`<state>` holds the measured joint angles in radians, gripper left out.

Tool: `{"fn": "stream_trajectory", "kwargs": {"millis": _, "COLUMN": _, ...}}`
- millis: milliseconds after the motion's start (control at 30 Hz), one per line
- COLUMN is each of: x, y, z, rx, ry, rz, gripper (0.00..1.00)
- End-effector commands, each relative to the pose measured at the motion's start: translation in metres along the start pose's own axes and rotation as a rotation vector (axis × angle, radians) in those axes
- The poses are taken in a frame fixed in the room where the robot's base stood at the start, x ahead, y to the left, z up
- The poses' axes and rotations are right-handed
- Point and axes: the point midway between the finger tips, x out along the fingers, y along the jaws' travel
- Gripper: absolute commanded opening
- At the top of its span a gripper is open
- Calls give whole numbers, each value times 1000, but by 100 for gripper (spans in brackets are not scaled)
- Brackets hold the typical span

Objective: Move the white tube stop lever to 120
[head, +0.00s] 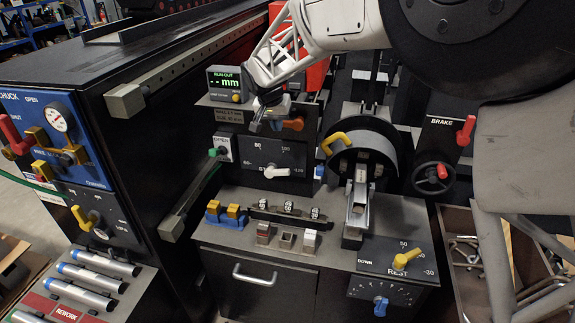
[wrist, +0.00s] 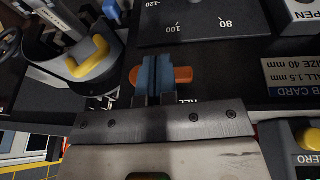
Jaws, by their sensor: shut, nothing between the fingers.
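The white lever (head: 278,172) sits at the bottom of a dark dial plate marked 60, 80, 100 and 120. In the head view its handle points right, toward the 120 mark. My gripper (head: 257,123) is above and in front of this plate, clear of the white lever. In the wrist view my gripper (wrist: 155,63) has its fingers together with nothing held. The dial plate (wrist: 200,28) shows beyond the fingers with its 80, 100 and 120 marks; the white lever is out of that view.
An orange handle (head: 293,124) is close to my gripper; in the wrist view it (wrist: 183,75) shows beside the fingers. The reel with a yellow handle (head: 336,142) stands right. A green-knobbed OPEN lever (head: 213,152) is left. Small blocks (head: 287,237) line the bench below.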

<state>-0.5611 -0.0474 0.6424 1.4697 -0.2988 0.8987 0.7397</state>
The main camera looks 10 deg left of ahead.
Motion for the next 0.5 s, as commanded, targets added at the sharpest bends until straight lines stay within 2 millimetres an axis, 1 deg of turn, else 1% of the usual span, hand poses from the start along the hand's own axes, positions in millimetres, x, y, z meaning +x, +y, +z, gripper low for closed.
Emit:
{"fn": "stream_trajectory", "kwargs": {"millis": 333, "x": 0, "y": 0, "z": 0, "rx": 2, "ry": -1, "rz": -2, "gripper": 0}}
{"fn": "stream_trajectory", "kwargs": {"millis": 500, "x": 4, "y": 0, "z": 0, "rx": 1, "ry": -2, "rz": -1, "gripper": 0}}
